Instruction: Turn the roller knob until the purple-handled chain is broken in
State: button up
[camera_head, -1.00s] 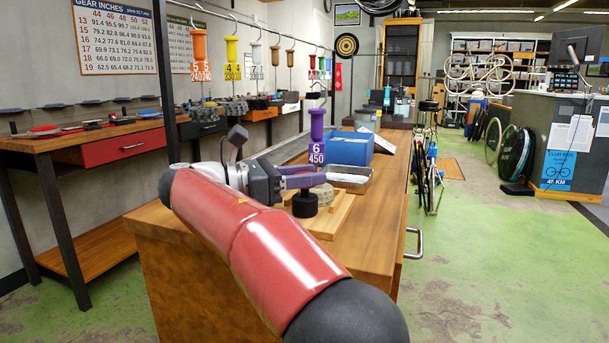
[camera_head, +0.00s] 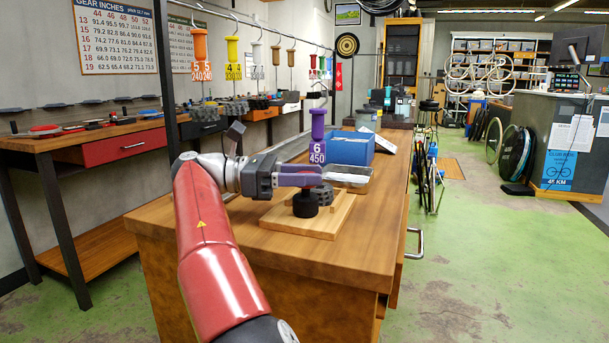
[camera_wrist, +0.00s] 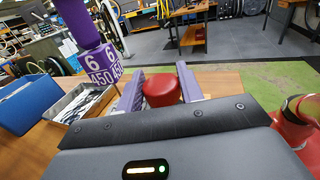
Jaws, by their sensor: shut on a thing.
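The purple handle (camera_head: 318,124) with its "6 450" tag (camera_head: 317,152) is upright above the bench, just behind my gripper. In the wrist view the handle (camera_wrist: 75,18) and tags (camera_wrist: 104,65) are at the upper left. My gripper (camera_head: 300,178) has purple fingers and lies low over a wooden board. In the wrist view its fingers are on either side of a red round knob (camera_wrist: 161,92), shut on it. A black round base (camera_head: 306,204) shows below the fingers in the head view. The chain itself and its contact with the rollers are hidden.
A metal tray (camera_head: 348,174) and a blue box (camera_head: 352,148) are behind the wooden board (camera_head: 290,222) on the bench. The bench front (camera_head: 330,250) is clear. Other coloured handles, including an orange one (camera_head: 200,43), hang from the rail at left.

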jog(key=shift+f, duration=0.1)
dwell(0.3)
jog(key=o, duration=1)
jog(key=shift+d, duration=0.1)
jog(key=shift+c, duration=0.2)
